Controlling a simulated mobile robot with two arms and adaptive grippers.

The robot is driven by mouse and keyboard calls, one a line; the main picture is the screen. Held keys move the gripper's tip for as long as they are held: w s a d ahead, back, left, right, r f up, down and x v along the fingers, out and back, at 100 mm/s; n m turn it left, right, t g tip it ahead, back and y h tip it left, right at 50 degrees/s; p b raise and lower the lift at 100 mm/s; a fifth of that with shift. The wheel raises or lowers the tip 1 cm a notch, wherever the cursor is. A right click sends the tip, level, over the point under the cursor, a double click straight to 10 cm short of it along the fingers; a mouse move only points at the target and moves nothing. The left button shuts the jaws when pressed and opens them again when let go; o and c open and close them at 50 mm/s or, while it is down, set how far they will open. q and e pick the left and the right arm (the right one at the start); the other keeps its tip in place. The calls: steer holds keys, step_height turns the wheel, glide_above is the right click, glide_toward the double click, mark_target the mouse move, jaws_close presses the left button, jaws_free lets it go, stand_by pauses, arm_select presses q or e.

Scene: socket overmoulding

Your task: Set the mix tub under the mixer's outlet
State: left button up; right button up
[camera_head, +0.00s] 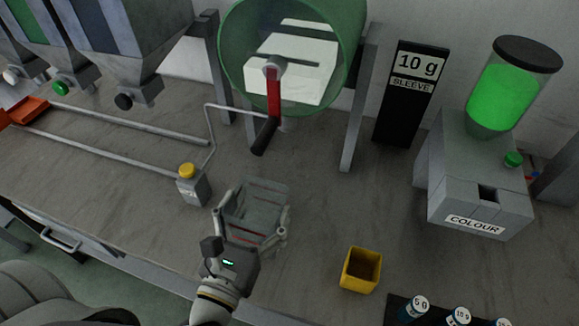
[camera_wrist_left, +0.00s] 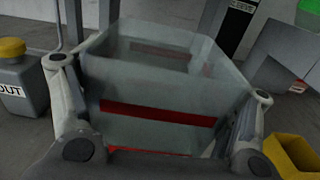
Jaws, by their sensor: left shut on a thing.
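The mix tub (camera_head: 257,205) is a clear, square-sided container with red lines on its walls. My left gripper (camera_head: 250,222) is shut on it, with a finger on each side. In the left wrist view the mix tub (camera_wrist_left: 150,88) fills the middle, upright, between the two fingers of my left gripper (camera_wrist_left: 160,110). It looks empty. The mixer (camera_head: 235,50) is a green see-through drum on a grey frame, with a red crank arm and black handle in front, behind the tub. My right gripper is not in view.
A grey box with a yellow button (camera_head: 190,185) stands left of the tub. A yellow cup (camera_head: 361,270) stands to the right. The COLOUR dispenser (camera_head: 475,190) and black 10 g SLEEVE sign (camera_head: 410,95) are farther right. Metal rails (camera_head: 110,158) lie at left.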

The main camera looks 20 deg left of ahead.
arm_select(q)
steer(key=shift+w+d+f+p, duration=0.1)
steer(key=shift+w+f+p, duration=0.4)
steer(key=shift+w, duration=2.15)
steer(key=shift+w+f+p, duration=0.35)
steer(key=shift+w+f, duration=0.35)
steer(key=shift+w, duration=1.9)
steer(key=shift+w+d+f+p, duration=0.1)
steer(key=shift+w+f+p, duration=0.4)
steer(key=shift+w, duration=2.15)
steer(key=shift+f, duration=0.1)
steer(key=shift+f, duration=0.15)
steer(key=o, duration=1)
steer(key=shift+c, duration=0.2)
